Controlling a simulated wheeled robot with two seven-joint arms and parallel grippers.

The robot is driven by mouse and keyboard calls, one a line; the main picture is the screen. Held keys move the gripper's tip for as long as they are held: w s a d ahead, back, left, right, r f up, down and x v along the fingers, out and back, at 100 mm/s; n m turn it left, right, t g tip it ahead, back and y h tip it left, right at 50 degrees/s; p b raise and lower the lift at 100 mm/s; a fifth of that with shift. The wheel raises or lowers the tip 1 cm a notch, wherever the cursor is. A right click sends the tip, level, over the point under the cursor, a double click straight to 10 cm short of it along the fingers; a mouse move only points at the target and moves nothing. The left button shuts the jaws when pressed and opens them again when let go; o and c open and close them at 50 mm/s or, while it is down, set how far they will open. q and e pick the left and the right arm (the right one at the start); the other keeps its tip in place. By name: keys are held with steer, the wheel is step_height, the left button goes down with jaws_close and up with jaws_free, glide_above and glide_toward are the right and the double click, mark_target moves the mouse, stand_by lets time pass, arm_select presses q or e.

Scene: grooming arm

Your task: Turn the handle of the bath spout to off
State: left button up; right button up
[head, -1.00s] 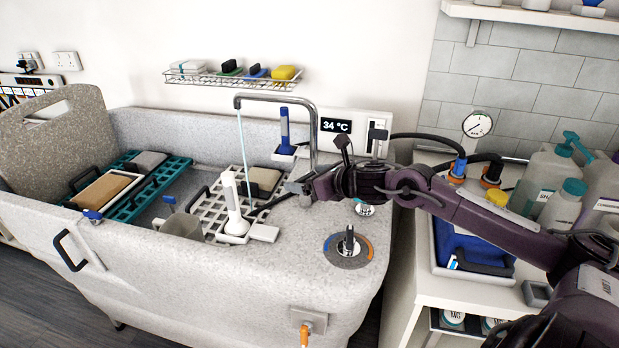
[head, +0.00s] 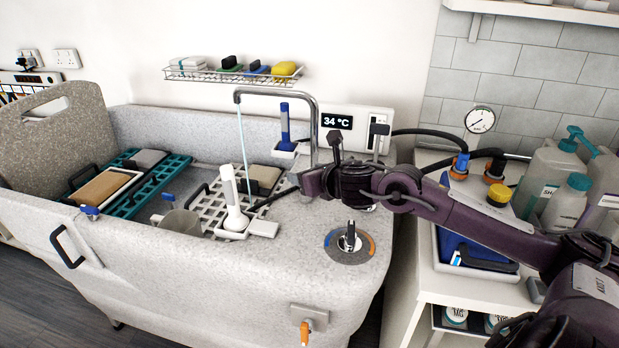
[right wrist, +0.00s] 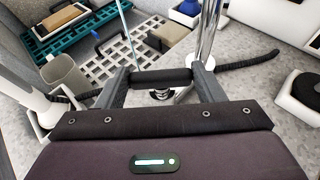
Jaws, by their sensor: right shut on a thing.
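The bath spout (head: 316,120) is a bent chrome pipe standing at the tub's right end. A thin stream of water (head: 241,145) falls from its tip. It also shows in the right wrist view (right wrist: 208,35). My right gripper (head: 297,181) is low at the spout's base, which it partly hides. In the right wrist view, my right gripper's fingers (right wrist: 160,88) are on both ends of the spout's black bar handle (right wrist: 162,75), shut on it. A metal stem shows just beyond the handle. My left gripper is not in view.
A white hand shower (head: 234,205) stands on the tub rim, left of the gripper. A mixer dial (head: 349,246) with a lever lies in front. A 34 °C display (head: 337,121) is behind the spout. Shampoo bottles (head: 555,185) stand on the side cart to the right.

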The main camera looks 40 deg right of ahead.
steer(key=m+h, duration=0.1)
steer(key=h, duration=0.1)
steer(key=m+g+h+b, duration=0.1)
steer(key=m+h, duration=0.1)
steer(key=m+h+b, duration=0.1)
steer(key=m+h, duration=0.1)
steer(key=shift+w+a+r+g, duration=0.1)
steer(key=shift+w+a+g, duration=0.1)
steer(key=shift+a+g, duration=0.2)
steer(key=m+g+h, duration=0.1)
steer(key=m+h, duration=0.1)
steer(key=shift+a+m+b, duration=0.1)
steer(key=shift+m+b, duration=0.2)
steer(key=shift+b, duration=0.05)
steer(key=shift+w+m+g+h, duration=0.1)
steer(key=shift+m+g+h, duration=0.5)
steer(key=shift+m+g, duration=0.15)
steer(key=shift+g, duration=0.25)
steer(key=o, duration=1)
steer(key=v, duration=0.7)
steer(key=shift+s+a, duration=0.25)
steer(key=shift+a, duration=0.1)
